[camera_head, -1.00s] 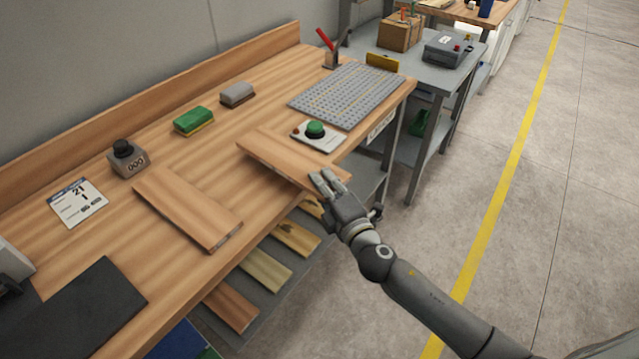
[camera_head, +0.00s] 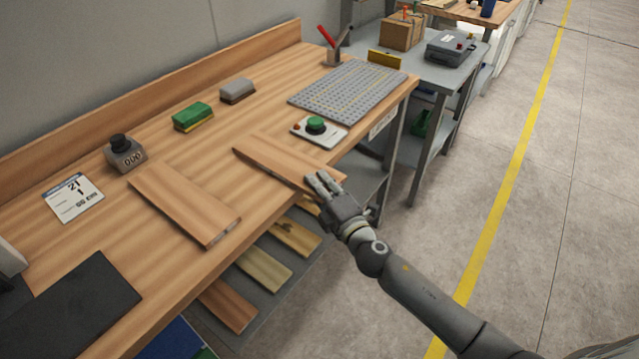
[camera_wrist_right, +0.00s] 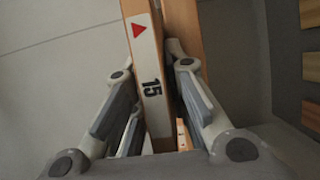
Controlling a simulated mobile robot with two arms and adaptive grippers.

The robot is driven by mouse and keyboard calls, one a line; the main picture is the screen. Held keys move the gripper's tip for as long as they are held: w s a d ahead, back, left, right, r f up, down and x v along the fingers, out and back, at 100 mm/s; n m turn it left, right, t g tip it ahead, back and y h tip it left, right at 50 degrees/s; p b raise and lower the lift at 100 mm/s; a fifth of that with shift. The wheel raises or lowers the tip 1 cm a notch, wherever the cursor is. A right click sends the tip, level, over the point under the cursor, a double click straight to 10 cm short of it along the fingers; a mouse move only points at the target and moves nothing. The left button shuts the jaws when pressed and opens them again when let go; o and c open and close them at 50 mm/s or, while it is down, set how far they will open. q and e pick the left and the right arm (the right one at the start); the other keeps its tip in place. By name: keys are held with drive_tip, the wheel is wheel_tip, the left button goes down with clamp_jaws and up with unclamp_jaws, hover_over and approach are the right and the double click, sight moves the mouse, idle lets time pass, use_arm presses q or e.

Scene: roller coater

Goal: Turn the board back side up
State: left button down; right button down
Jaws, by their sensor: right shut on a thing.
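A wooden board (camera_head: 285,156) is at the front edge of the bench, left of the green button. My right gripper (camera_head: 322,183) is shut on its near right end. In the right wrist view the board's narrow edge (camera_wrist_right: 148,60), with a red triangle and the number 15, lies between the fingers (camera_wrist_right: 152,105). The board looks slightly tilted; I cannot tell how far it is off the bench. A second wooden board (camera_head: 184,203) lies flat to the left, with no gripper on it. My left gripper is not in view.
A green button box (camera_head: 318,128) and a grey perforated plate (camera_head: 348,93) are close behind the held board. A green sponge (camera_head: 193,117), a grey block (camera_head: 237,91) and a counter (camera_head: 125,153) stand further back. Boards lie on the shelf below (camera_head: 262,270).

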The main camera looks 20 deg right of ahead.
drive_tip(key=c, duration=1.4)
unclamp_jaws()
drive_tip(key=shift+o, duration=0.2)
